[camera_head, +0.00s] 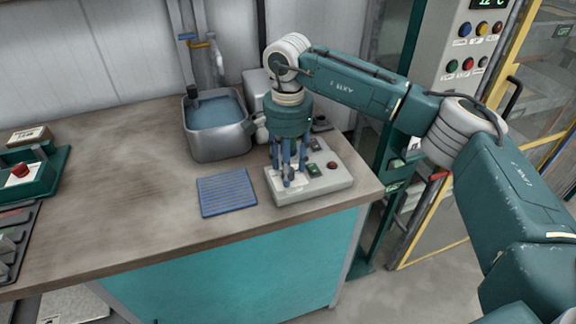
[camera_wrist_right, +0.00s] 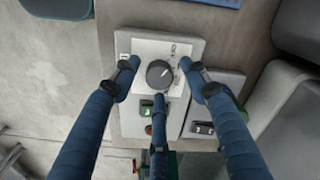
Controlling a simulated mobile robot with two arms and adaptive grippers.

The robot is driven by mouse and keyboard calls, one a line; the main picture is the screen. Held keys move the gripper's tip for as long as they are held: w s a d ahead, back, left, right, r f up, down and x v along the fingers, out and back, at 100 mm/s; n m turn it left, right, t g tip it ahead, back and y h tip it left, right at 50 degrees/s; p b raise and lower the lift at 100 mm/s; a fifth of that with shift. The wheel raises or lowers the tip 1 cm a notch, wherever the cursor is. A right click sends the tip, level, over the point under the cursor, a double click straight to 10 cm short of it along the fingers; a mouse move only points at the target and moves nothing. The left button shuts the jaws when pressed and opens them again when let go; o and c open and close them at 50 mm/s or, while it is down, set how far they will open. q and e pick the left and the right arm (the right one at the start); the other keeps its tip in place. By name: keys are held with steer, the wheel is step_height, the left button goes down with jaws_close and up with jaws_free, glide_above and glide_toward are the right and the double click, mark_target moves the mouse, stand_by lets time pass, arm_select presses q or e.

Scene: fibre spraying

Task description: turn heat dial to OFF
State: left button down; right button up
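The heat dial (camera_wrist_right: 159,75) is a round black knob on a white plate, seen in the right wrist view. Its pale mark points to the upper right; the labels are too small to read. It sits on a light grey control box (camera_head: 333,184) at the counter's right end. In the head view the dial is hidden behind my fingers. My right gripper (camera_head: 287,179) points down over the box's left part. Its three blue fingers are spread around the dial, with gaps visible between them and the knob, so it is open and empty. My left gripper is not in view.
The box carries a green button (camera_head: 314,169) and a red button (camera_head: 332,165). A blue ribbed mat (camera_head: 226,193) lies left of it, and a metal water basin (camera_head: 219,147) stands behind. A green tray with a red button (camera_head: 20,171) is far left. The counter's middle is clear.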

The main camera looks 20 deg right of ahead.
steer(key=shift+r, duration=0.1)
step_height(320, 180, up, 12)
stand_by(0.5)
steer(key=shift+f, duration=0.2)
